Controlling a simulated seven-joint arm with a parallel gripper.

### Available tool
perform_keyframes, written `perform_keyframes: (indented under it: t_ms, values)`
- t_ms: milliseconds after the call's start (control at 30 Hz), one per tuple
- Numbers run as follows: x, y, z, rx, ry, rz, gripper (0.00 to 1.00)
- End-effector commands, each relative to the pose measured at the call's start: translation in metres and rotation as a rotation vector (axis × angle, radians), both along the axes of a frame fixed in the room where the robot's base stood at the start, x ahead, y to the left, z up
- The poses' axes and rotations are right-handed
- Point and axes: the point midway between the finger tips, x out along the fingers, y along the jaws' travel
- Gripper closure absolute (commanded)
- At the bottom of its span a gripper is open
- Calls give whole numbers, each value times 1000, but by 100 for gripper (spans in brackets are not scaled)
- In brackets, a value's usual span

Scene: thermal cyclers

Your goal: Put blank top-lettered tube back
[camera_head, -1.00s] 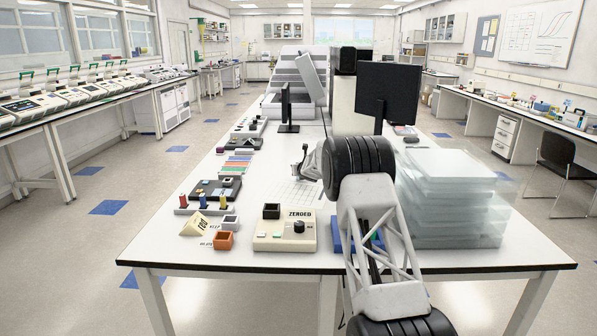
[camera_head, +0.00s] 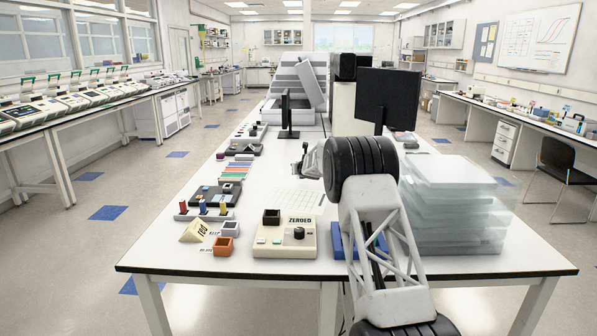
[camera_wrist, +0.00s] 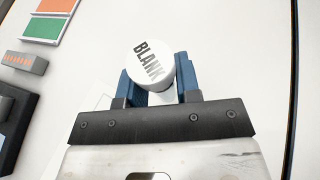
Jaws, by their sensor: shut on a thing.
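The tube (camera_wrist: 150,62) shows in the wrist view as a round white cap lettered "BLANK". My gripper (camera_wrist: 157,85) has its two blue fingers on either side of the tube, shut on it. The tube's lower part is mostly hidden below the cap and fingers. In the head view my gripper (camera_head: 307,160) is over the middle of the table, left of my arm's black joint. The tube cannot be made out there.
Clear stacked boxes (camera_head: 452,205) stand right of my arm. A monitor (camera_head: 388,100) stands farther back.

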Motion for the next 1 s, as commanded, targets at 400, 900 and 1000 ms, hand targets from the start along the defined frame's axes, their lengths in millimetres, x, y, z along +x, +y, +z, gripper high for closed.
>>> perform_keyframes:
  t_ms: [400,900,1000]
  values:
    - [-18,-3,2,2,1,0,96]
    - [-65,-11,7,1,0,0,96]
    - [-74,-13,8,1,-1,0,96]
